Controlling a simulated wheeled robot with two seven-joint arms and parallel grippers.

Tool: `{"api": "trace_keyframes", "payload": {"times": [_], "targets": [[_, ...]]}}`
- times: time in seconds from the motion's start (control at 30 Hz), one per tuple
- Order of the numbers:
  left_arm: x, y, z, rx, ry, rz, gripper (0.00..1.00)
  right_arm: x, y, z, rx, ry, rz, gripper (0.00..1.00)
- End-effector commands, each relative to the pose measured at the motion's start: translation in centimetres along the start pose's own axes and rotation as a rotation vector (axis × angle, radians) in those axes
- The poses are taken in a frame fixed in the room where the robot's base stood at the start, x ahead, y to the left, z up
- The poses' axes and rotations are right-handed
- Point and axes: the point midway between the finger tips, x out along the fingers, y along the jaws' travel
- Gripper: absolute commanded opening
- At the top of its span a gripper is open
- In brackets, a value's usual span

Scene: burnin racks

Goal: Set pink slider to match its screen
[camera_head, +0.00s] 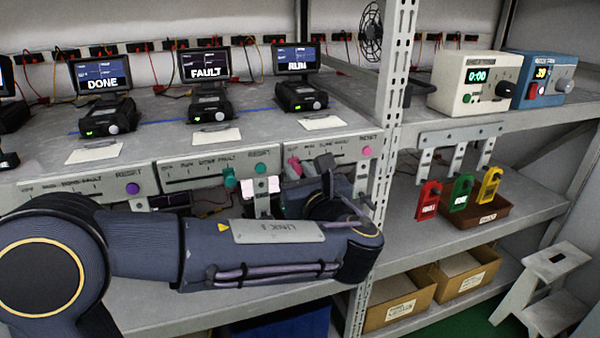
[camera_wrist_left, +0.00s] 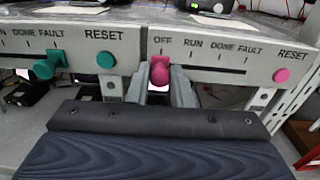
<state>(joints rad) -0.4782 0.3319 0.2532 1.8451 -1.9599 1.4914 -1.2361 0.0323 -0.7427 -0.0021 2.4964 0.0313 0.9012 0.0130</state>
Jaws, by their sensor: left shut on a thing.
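The pink slider (camera_wrist_left: 160,71) sits under the OFF mark at the left end of its slot in the left wrist view. It also shows in the head view (camera_head: 294,167), partly hidden by my left arm. Its screen (camera_head: 297,58) above that panel reads RUN. My left gripper (camera_wrist_left: 159,84) has one finger on each side of the pink slider's knob and is shut on it. My right gripper is in neither view.
The pink RESET button (camera_wrist_left: 282,75) is at the panel's right end. The teal slider (camera_wrist_left: 46,68) and teal RESET button (camera_wrist_left: 106,60) are on the panel to the left. A perforated rack post (camera_head: 385,120) stands right of the panel.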

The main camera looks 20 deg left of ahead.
Motion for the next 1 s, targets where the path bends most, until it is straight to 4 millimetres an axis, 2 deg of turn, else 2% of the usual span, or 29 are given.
{"api": "trace_keyframes", "payload": {"times": [0.07,0.33,0.63,0.67,0.8,1.0], "targets": [[0.0,-0.2,0.1,0.001,0.001,-0.001,0.00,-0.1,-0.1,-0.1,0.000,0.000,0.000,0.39],[0.0,-3.4,0.1,0.002,0.002,-0.002,0.00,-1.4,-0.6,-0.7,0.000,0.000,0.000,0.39],[0.0,-3.5,0.0,0.000,0.000,0.000,0.00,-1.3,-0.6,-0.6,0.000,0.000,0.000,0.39],[0.0,-3.5,0.0,0.000,0.000,0.000,0.23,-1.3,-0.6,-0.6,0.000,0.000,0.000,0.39],[0.0,-3.5,0.0,0.000,0.000,0.000,0.40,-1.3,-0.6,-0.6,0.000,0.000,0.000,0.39],[0.0,-3.5,0.0,0.000,0.000,0.000,0.40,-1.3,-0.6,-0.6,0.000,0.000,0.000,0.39]]}}
